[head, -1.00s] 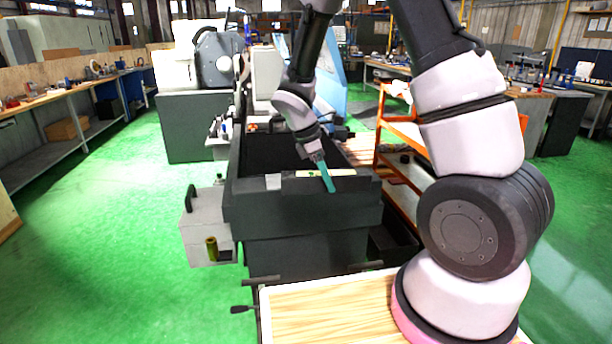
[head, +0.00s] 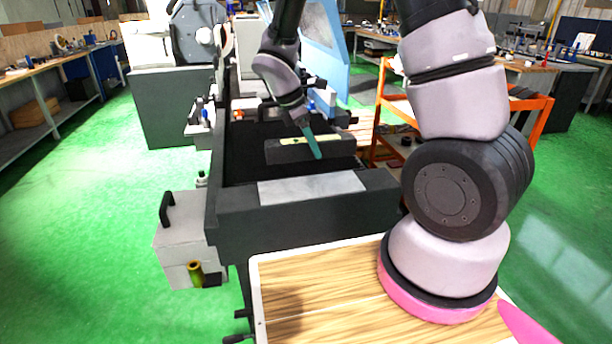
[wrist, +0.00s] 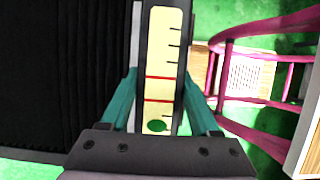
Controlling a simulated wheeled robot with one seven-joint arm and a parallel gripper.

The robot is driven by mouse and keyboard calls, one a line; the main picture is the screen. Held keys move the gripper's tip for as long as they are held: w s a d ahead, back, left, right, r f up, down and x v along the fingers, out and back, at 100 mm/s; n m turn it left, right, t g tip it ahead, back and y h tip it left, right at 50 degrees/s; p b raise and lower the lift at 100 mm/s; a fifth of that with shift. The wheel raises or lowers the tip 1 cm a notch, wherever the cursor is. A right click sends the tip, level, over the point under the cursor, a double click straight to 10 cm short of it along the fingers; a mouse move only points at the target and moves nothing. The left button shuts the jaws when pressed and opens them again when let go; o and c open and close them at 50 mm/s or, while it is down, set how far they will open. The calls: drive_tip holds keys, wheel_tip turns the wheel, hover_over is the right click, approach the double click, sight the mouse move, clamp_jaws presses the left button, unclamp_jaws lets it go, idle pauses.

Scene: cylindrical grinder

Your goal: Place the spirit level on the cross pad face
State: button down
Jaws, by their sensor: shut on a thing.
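The spirit level is a dark grey block with a pale yellow strip on top. In the head view, the spirit level (head: 272,152) is held lengthwise across the picture, over the dark trough. In the wrist view, the spirit level (wrist: 162,50) shows its yellow face with black and red marks and a green bubble near the gripper end. My gripper (head: 314,150) is shut on it, with teal fingers on both sides in the wrist view (wrist: 163,100). A flat light grey plate (head: 312,188), which looks like the cross pad face, lies bare on the dark front block, nearer than the level.
The dark trough (head: 240,165) lies behind the plate. A grey box with a handle (head: 185,240) sits at the left of the machine. An orange cart (head: 535,103) stands at the right, and a wooden top (head: 310,290) is in front.

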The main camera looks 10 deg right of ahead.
drive_tip(key=f, duration=0.5)
drive_tip(key=shift+w+f, duration=0.2)
drive_tip(key=shift+w, duration=0.2)
drive_tip(key=shift+f, duration=2.25)
drive_tip(key=shift+f, duration=0.15)
drive_tip(key=shift+c, duration=0.6)
unclamp_jaws()
